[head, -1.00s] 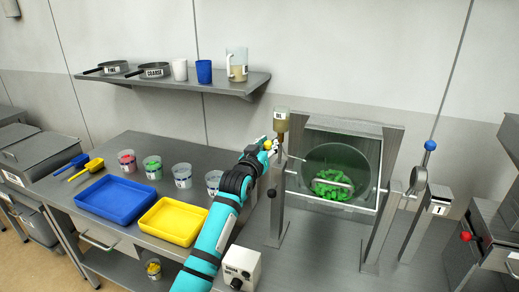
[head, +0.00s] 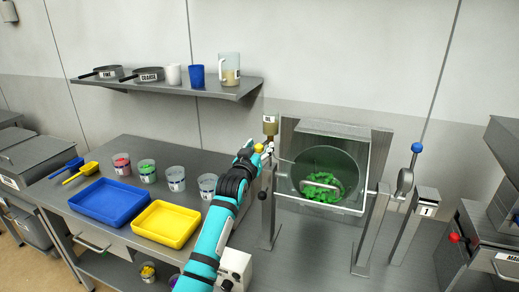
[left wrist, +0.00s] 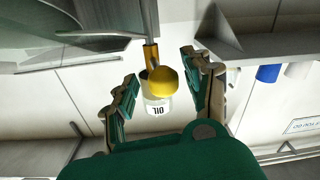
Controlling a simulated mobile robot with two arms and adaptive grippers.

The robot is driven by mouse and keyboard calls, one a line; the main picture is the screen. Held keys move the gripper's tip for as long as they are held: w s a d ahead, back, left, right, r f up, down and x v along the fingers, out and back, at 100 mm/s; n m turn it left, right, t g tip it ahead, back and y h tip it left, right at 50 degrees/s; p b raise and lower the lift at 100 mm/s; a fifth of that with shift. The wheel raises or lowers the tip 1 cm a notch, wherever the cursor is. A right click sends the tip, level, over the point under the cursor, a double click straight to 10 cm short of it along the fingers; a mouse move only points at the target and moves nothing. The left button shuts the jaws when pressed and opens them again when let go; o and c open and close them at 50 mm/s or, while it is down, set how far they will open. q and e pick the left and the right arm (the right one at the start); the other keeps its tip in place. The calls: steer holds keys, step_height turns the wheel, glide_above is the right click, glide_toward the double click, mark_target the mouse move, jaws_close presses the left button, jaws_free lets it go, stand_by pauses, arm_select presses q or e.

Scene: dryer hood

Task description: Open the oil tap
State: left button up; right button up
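The oil holder (head: 270,126), labelled OIL, stands on a post at the left side of the drum hood. A yellow ball knob (head: 258,148), the handle of the oil tap, is just below and left of it. In the left wrist view the yellow knob (left wrist: 163,81) hangs in front of the OIL label (left wrist: 157,109), which appears upside down. My left gripper (left wrist: 161,78) is open, with one finger on each side of the knob and visible gaps to both. In the head view my left gripper (head: 264,149) is beside the holder. My right gripper is out of view.
The hooded drum (head: 320,172) with green pieces is right of the post. A blue tray (head: 108,218), a yellow tray (head: 165,240) and several cups are on the left table. A wall shelf (head: 240,88) is above. A white control box (head: 238,266) is partly behind my arm.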

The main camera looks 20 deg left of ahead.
arm_select(q)
steer(key=shift+s+a, duration=0.1)
steer(key=s, duration=1.2)
steer(key=shift+d, duration=0.35)
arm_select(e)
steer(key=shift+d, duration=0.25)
arm_select(q)
steer(key=shift+w, duration=0.1)
